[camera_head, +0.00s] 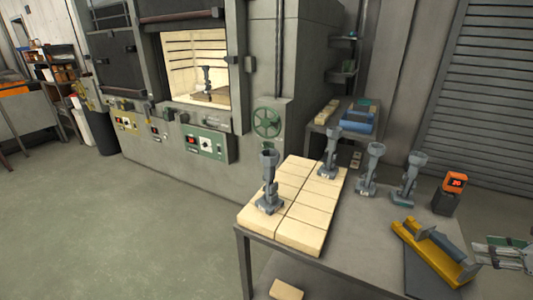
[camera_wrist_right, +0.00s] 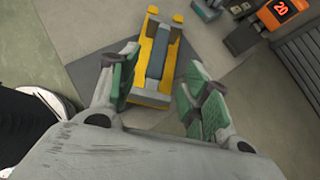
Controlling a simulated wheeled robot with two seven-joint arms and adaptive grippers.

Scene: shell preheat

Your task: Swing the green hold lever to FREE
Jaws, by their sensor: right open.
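I cannot make out a green hold lever or a FREE mark for certain. On the furnace front, a green control panel (camera_head: 207,144) has a red display and small dark controls, too small to read. A green handwheel (camera_head: 267,122) sits on the furnace's right side. My right gripper (camera_head: 505,252) is at the right edge of the head view, beside the table's yellow cradle and far from the furnace. In the wrist view the right gripper (camera_wrist_right: 160,88) is open and empty, its green-padded fingers apart, with the yellow cradle (camera_wrist_right: 157,55) beyond them. My left gripper is not in view.
The furnace chamber (camera_head: 195,62) is open, with a grey piece inside. Pale bricks (camera_head: 318,187) on the table bear grey upright pieces (camera_head: 268,185); more stand to their right. An orange-display timer (camera_head: 450,192) stands at the table's right. The floor at left is clear.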

